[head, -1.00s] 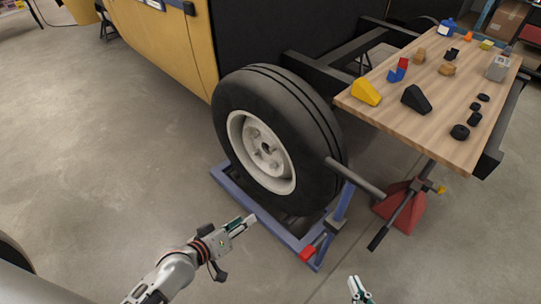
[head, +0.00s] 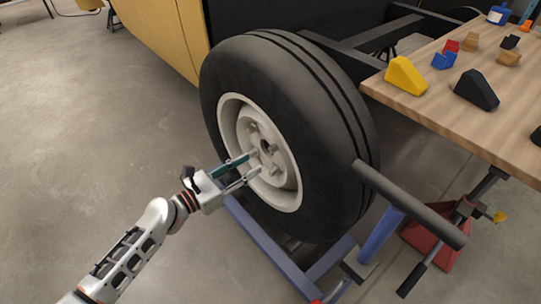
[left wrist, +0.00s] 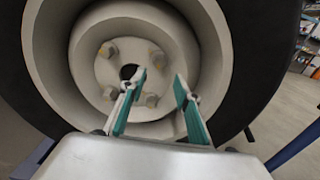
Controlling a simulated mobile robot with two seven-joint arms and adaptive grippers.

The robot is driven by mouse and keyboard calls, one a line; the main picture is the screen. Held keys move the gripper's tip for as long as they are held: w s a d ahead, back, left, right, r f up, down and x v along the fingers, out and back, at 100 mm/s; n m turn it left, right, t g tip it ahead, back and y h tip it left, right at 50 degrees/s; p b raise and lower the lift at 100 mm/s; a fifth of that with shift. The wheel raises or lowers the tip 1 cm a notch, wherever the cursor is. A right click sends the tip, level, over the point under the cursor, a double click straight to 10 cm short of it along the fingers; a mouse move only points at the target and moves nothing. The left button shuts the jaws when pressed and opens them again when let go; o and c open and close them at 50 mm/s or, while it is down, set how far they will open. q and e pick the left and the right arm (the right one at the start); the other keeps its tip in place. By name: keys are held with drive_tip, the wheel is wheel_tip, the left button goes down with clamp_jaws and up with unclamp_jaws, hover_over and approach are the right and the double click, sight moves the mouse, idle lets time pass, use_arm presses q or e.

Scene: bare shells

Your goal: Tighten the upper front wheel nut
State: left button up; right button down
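The wheel shows in the head view as a black tyre (head: 335,140) around a pale rim (head: 284,196), upright. In the left wrist view, several wheel nuts surround a dark centre hole (left wrist: 128,72): an upper left nut (left wrist: 107,50), an upper right nut (left wrist: 157,59), a lower left nut (left wrist: 111,93) and a lower right nut (left wrist: 151,100). My left gripper (head: 254,163) is open at the wheel's hub face; it also shows in the left wrist view (left wrist: 160,77). The upper right nut appears just above the gap between its fingertips. Contact cannot be told. My right gripper is out of view.
A blue frame (head: 268,252) lies under the wheel, with a thick grey bar (head: 412,206) sticking out at the right. A red jack stand (head: 431,238) stands beyond it. A wooden table (head: 415,102) with blocks stands at the right. The floor at left is clear.

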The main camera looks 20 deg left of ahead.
sight(270, 150)
use_arm(q)
drive_tip(key=b+x, duration=0.1)
drive_tip(key=x, duration=0.5)
drive_tip(key=shift+w+r, duration=0.15)
drive_tip(key=shift+w, duration=0.15)
drive_tip(key=shift+x, duration=0.75)
drive_tip(key=shift+r, duration=0.2)
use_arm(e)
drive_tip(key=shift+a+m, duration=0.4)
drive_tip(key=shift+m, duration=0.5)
use_arm(q)
drive_tip(key=shift+c, duration=0.5)
clamp_jaws()
